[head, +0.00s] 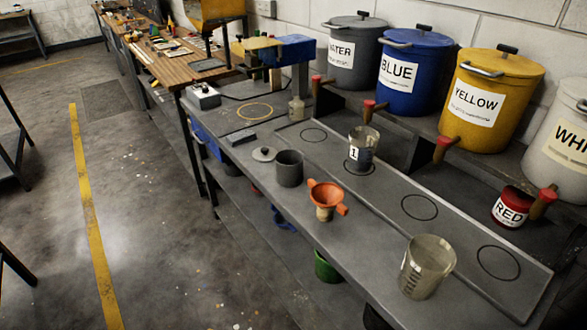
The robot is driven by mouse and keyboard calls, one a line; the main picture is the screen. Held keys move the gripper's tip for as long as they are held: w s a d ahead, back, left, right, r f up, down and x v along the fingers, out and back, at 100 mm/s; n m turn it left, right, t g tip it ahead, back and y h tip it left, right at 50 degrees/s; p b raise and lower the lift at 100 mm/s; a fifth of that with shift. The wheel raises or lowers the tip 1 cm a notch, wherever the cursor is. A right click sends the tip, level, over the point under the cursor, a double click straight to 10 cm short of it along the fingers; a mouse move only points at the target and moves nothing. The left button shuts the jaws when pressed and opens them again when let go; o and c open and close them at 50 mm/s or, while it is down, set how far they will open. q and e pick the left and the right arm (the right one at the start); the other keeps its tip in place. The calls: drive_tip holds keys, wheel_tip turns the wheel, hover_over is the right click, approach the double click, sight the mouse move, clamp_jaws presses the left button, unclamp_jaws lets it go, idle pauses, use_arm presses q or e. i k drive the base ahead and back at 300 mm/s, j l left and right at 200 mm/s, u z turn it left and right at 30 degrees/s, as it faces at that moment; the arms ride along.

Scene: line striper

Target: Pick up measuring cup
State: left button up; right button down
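A clear, greyish measuring cup (427,267) with marks on its side stands upright at the front right of the grey bench. It is to the left of the rightmost drawn circle and looks empty. A second clear cup (362,150) with a label "1" stands upright farther back, at another drawn circle. Neither of my grippers is in the head view, so nothing is seen touching either cup.
Lidded containers marked water, blue (416,75), yellow (490,105) and white line the raised back shelf, with red-tipped taps. A red can (512,208), an orange funnel (327,197) and a dark grey cup (289,168) stand nearby. Floor at left is open.

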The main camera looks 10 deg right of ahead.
sight(362, 150)
drive_tip(key=i+j+z, duration=0.1)
drive_tip(key=z, duration=0.3)
drive_tip(key=i+j+z, duration=0.15)
drive_tip(key=z, duration=0.25)
drive_tip(key=i+j+z, duration=0.1)
drive_tip(key=z, duration=0.25)
